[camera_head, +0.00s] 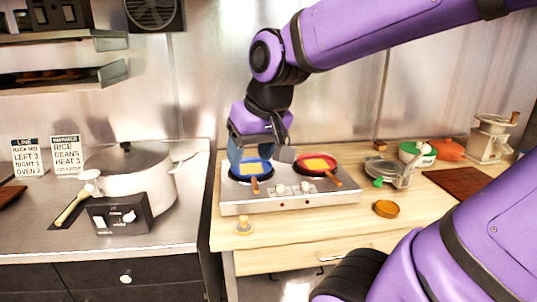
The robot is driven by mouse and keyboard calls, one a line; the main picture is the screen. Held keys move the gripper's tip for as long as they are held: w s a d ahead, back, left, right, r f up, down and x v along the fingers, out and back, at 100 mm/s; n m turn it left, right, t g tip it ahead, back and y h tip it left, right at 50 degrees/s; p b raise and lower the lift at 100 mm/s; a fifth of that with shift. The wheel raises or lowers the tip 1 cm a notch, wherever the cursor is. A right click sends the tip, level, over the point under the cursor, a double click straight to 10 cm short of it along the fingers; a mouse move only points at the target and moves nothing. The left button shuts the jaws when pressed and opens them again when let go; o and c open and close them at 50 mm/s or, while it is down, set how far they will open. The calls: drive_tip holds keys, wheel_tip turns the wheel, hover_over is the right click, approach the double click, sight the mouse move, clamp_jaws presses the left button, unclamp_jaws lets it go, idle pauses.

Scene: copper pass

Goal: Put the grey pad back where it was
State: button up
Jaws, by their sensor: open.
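My gripper (260,154) is open above the back of the two-burner hotplate (295,205), close to the blue pan. A blue piece shows at its left finger and a small grey block (286,154) at its right finger. I cannot tell whether the grey block is the pad or part of the finger. No other grey pad can be made out. The blue pan (254,179), with yellow food, sits on the left burner, partly behind the gripper.
A large lidded pot (143,190) stands on the left counter behind a dark control box (120,213). Right of the hotplate are a metal press (392,172), a small orange-brown bowl (386,209), a green-lidded pot (417,153) and a dark board (458,182). The wooden counter's front is mostly clear.

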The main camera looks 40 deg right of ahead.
drive_tip(key=s+a+r+n, duration=0.1)
drive_tip(key=s+n, duration=0.1)
drive_tip(key=s, duration=0.4)
drive_tip(key=shift+s+a+r+t+h, duration=0.2)
drive_tip(key=shift+r+t+h, duration=0.1)
drive_tip(key=shift+r+t, duration=0.1)
drive_tip(key=shift+o, duration=0.2)
idle(1.1)
